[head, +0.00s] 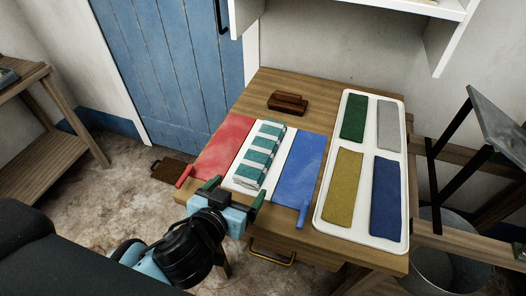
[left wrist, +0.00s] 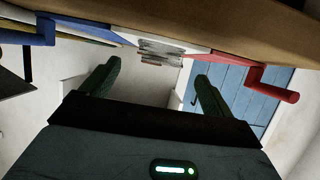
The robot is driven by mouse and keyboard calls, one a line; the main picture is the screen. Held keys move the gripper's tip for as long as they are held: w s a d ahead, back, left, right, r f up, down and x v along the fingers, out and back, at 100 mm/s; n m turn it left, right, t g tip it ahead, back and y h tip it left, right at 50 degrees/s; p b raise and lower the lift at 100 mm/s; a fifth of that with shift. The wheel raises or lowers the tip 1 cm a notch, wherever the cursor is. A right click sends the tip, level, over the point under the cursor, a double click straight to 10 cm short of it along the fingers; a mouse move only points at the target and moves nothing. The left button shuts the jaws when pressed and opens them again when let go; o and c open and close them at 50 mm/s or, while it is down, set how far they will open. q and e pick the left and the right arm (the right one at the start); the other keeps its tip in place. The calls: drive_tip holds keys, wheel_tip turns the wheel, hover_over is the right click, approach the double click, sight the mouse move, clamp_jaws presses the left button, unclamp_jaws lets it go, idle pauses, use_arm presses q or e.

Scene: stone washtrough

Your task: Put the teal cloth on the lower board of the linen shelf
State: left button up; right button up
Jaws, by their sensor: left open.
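The teal cloth (head: 262,152), folded and striped teal and white, lies on a white board (head: 243,181) on the wooden table. It shows edge-on in the left wrist view (left wrist: 160,52). My left gripper (head: 237,190) is open and empty at the table's front edge, just in front of the cloth's near end. Its two green fingers are apart in the left wrist view (left wrist: 156,74), with the cloth beyond the gap. A wooden stand with an upper and a lower board (head: 38,172) is at the left; a white wall shelf (head: 400,8) is at the top right. I cannot tell which is the linen shelf.
A red board (head: 222,146) and a blue board (head: 303,165), with front handles, flank the cloth. A white tray (head: 318,214) with several folded cloths lies to the right. A brown brush-like block (head: 288,103) is behind.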

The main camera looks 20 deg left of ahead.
sight(247, 177)
use_arm(q)
drive_tip(key=shift+x, duration=3.15)
drive_tip(key=c, duration=1.2)
use_arm(e)
drive_tip(key=shift+w+r, duration=0.1)
drive_tip(key=shift+w, duration=0.25)
use_arm(q)
drive_tip(key=shift+r, duration=0.2)
